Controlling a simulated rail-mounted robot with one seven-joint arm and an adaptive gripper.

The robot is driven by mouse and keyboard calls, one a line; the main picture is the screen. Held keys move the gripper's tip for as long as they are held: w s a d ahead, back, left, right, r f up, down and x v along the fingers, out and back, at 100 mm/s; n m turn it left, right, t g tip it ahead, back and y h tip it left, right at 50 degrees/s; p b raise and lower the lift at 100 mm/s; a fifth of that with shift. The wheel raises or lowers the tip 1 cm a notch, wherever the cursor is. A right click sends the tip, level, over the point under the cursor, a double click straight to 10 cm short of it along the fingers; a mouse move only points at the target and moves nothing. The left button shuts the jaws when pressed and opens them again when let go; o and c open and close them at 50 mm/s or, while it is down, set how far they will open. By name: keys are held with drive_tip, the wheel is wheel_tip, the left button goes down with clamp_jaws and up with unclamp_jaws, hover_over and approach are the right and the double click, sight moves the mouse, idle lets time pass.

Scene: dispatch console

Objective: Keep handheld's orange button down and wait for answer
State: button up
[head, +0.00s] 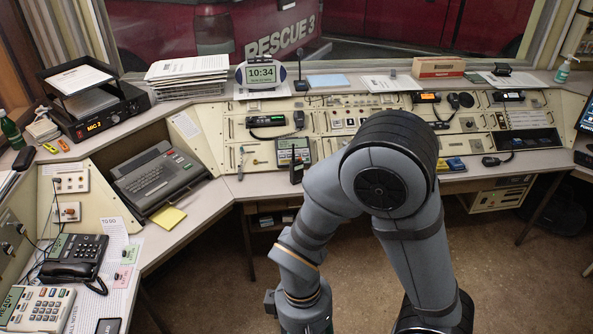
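A small dark handheld (296,171) stands upright at the front edge of the middle console, just below a panel with a pale green screen (293,150). It is small in the head view, and I cannot make out an orange button on it. My grey arm bends in front of the console, to the right of the handheld, and its wrist end points down toward the bottom of the picture. My gripper's fingers do not show; they are hidden or below the frame. Nothing of mine visibly touches the handheld.
A desk phone (73,259), a keyboard terminal (158,178) and a yellow note (168,216) are on the left desk. A clock (262,74) and a paper stack (188,75) stand on the rear ledge. The desk strip left of the handheld is mostly clear.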

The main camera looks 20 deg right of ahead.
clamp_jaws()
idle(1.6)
